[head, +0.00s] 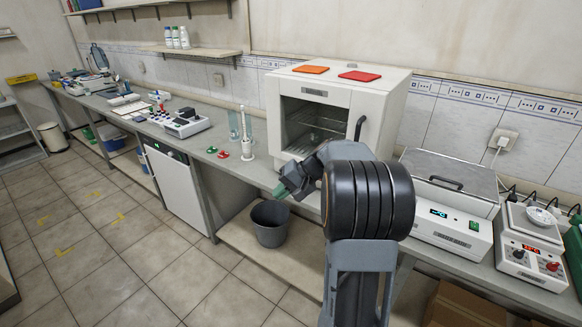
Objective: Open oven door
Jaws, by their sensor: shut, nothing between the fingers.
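The oven (384,110) is a white box on the bench, right of the middle of the head view. Its front has a dark window (312,122) with a wire rack visible behind it. The door looks flush with the front, though my arm covers its lower right part. A black upright handle (360,128) stands out at the right side of the front. My gripper (281,190) is shut and empty, with greenish fingertips pointing left. In the picture it is below and left of the handle, apart from it, before the oven's lower front.
An orange pad (311,69) and a red pad (359,76) lie on the oven. A burette stand (246,140) and glass cylinder stand left of it. A grey bin (270,225) stands below; floor at left is clear.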

